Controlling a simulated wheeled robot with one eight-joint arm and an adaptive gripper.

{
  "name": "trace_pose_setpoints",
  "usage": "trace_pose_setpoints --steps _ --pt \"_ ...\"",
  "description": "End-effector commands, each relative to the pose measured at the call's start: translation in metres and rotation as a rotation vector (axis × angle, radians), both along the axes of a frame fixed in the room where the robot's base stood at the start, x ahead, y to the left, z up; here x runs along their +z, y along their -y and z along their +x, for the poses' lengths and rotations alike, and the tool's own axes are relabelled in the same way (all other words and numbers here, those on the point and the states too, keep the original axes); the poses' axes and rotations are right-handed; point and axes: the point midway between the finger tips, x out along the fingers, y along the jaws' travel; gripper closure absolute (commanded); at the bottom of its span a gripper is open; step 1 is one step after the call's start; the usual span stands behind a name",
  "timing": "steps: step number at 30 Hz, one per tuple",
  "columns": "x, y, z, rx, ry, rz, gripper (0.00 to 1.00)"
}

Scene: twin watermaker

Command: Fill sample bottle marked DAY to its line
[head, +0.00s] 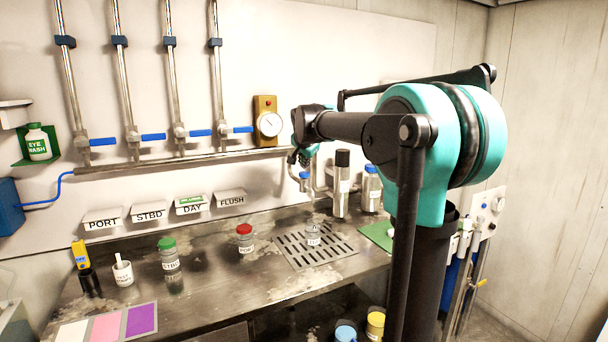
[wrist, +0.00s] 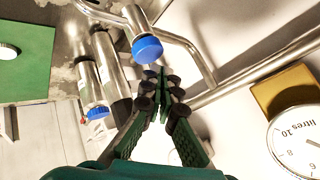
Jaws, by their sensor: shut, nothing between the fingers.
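The steel spout with a blue knob (head: 304,176) is above and behind the grate. The blue knob is also close in the wrist view (wrist: 147,48). My gripper (head: 303,158) is by the wall near that knob; in the wrist view its green-black fingers (wrist: 164,82) are shut and empty, beside the knob. I see no contact with it.
Red-capped (head: 246,240) and green-capped (head: 170,258) bottles stand left on the bench. Black-topped (head: 341,182) and blue-capped (head: 371,188) cylinders stand right of the spout. The litres gauge (head: 269,124) is near my gripper. The DAY sign (head: 192,207) carries a green tag. A green mat (head: 378,235) lies right.

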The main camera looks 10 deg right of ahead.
Motion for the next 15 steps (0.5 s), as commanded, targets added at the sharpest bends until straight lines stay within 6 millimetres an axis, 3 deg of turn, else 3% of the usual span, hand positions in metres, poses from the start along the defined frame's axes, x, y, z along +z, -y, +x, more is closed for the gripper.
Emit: trace_pose_setpoints --steps 15 --pt "-0.0085 0.0 0.0 0.0 0.0 0.0 1.0"
